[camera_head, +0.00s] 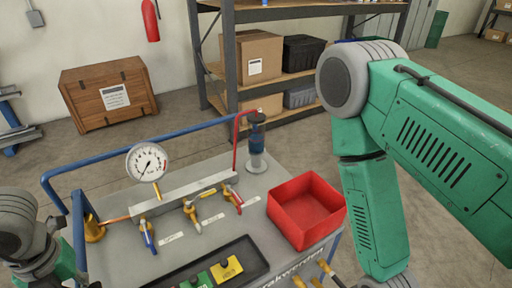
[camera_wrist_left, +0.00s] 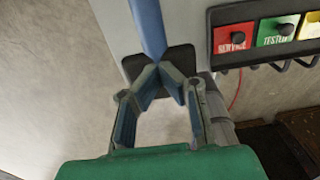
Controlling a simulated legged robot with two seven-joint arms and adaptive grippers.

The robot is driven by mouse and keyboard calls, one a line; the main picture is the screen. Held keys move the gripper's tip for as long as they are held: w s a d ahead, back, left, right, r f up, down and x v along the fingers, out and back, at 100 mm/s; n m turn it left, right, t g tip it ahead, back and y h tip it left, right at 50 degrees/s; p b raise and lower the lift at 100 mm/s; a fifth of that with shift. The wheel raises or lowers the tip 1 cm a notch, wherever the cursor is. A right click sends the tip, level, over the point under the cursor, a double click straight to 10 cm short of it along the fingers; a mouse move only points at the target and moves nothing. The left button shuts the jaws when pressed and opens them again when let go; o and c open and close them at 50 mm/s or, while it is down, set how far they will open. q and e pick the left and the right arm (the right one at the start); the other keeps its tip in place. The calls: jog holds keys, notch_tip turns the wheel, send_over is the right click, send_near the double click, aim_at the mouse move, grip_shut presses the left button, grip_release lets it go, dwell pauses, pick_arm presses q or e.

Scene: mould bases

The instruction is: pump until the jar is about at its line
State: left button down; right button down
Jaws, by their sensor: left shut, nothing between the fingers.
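A blue and grey upright cylinder (camera_head: 256,146) with a dark top stands at the back of the cart top, with a red hose beside it. I cannot tell whether it is the jar or the pump, and no fill line can be made out. A round white gauge (camera_head: 147,163) stands at the left of the cart. My left gripper (camera_wrist_left: 162,74) is shut and empty in the left wrist view, with a blue rail (camera_wrist_left: 148,25) just beyond its fingertips. In the head view my left arm shows at lower left, its fingers not distinguishable. My right gripper is out of view.
The grey cart top (camera_head: 185,240) carries several small valves (camera_head: 190,210), a red open bin (camera_head: 305,212) and a black tray (camera_head: 262,264) with coloured tags. A wooden crate (camera_head: 107,94) and shelving (camera_head: 229,60) stand behind. My right arm fills the right side.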

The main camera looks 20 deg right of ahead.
pick_arm(q)
jog(key=shift+f+b, duration=2)
jog(key=shift+f, duration=1.25)
notch_tip(320, 180, up, 13)
jog(key=p, duration=1.2)
jog(key=shift+w, duration=0.1)
notch_tip(320, 180, up, 5)
jog(key=shift+f+b, duration=0.2)
jog(key=shift+b, duration=0.1)
jog(key=shift+f, duration=0.15)
